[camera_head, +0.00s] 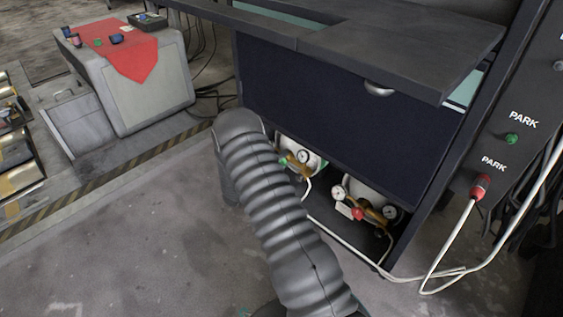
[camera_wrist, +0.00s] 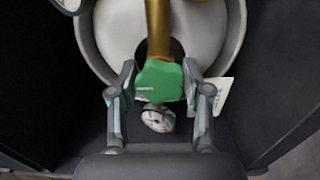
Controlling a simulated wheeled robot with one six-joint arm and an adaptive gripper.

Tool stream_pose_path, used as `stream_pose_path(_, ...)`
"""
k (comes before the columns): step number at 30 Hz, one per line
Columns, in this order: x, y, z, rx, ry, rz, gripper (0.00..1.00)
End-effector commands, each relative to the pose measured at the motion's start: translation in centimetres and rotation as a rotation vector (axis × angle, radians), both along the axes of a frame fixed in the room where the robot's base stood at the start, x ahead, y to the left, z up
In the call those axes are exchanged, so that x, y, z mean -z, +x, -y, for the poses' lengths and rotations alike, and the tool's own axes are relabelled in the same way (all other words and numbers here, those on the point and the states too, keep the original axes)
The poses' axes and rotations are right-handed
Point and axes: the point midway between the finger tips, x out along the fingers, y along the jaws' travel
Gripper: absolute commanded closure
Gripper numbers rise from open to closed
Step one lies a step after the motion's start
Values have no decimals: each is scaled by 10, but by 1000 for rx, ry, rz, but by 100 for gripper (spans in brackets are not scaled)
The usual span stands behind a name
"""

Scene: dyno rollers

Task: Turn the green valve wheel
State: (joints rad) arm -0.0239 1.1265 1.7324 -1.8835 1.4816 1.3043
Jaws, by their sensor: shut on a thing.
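The green valve wheel (camera_wrist: 158,82) sits at the end of a brass stem in the wrist view, in front of a white gas cylinder (camera_wrist: 112,25). My gripper (camera_wrist: 160,92) has one finger on each side of the wheel and is shut on it. A round gauge (camera_wrist: 158,120) shows just below the wheel. A small green part of the valve wheel (camera_head: 283,161) shows beside the left gauge (camera_head: 303,156), and my fingers are hidden there.
A second cylinder with a red valve wheel (camera_head: 358,213) and gauges stands to the right in the same dark cabinet (camera_head: 340,110). A white hose runs along the floor to the right. A grey box with a red cloth (camera_head: 125,55) stands at the left. The floor (camera_head: 120,240) at front left is clear.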

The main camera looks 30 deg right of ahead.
Motion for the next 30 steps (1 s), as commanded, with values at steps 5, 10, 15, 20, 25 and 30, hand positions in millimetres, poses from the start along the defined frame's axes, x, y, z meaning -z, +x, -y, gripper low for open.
stream_pose_path(5, 0, 0, 1, 1, 5, 13, 86)
stream_pose_path(10, 0, 0, 1, 2, 5, 14, 86)
stream_pose_path(15, 0, 0, 1, 2, 5, 13, 44)
stream_pose_path(20, 0, 0, 0, 1, 4, 12, 26)
stream_pose_path(25, 0, 0, 0, 1, 4, 12, 26)
stream_pose_path(30, 0, -2, -6, 0, 4, 12, 26)
